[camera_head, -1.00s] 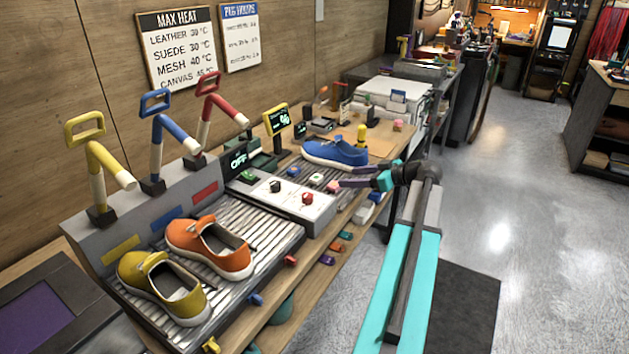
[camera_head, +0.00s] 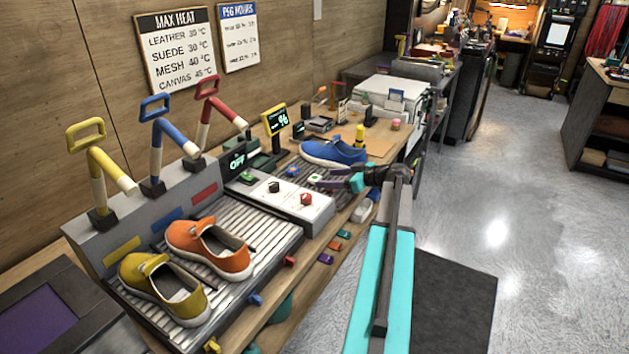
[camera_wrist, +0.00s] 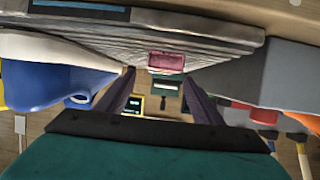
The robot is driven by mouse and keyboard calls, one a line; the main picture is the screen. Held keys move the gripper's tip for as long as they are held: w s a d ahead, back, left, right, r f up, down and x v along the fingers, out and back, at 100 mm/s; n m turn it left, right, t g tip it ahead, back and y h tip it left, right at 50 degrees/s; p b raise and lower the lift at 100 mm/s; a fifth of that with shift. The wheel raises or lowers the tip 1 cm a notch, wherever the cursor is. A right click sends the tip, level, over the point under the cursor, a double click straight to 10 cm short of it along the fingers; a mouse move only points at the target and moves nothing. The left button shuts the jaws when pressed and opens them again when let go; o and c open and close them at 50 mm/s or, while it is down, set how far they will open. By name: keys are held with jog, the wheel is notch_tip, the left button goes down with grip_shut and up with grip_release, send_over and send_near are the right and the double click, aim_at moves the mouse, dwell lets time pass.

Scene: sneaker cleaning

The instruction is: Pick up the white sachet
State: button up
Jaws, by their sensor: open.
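My gripper (camera_head: 322,179) is open and reaches from the right over the ridged tray, beside the blue shoe (camera_head: 335,152). In the wrist view its two fingers (camera_wrist: 158,80) stand apart with nothing held. A small white packet with a green mark (camera_head: 315,178) lies by the fingertips in the head view; it may be the white sachet, but it is too small to be sure. In the wrist view a pink-red packet (camera_wrist: 166,61) lies on the ridged tray (camera_wrist: 200,45), beyond the fingers and roughly between them. I cannot make out a white sachet there.
The blue shoe also shows close to one finger in the wrist view (camera_wrist: 55,85). A display stand (camera_head: 276,122) is behind.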

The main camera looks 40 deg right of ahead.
aim_at(316, 178)
jog(key=shift+w+a+p, duration=0.1)
jog(key=shift+w+p, duration=0.25)
jog(key=shift+w, duration=0.15)
jog(key=shift+p+x, duration=0.75)
jog(key=shift+x, duration=1.35)
jog(key=shift+c, duration=0.4)
jog(key=c, duration=1)
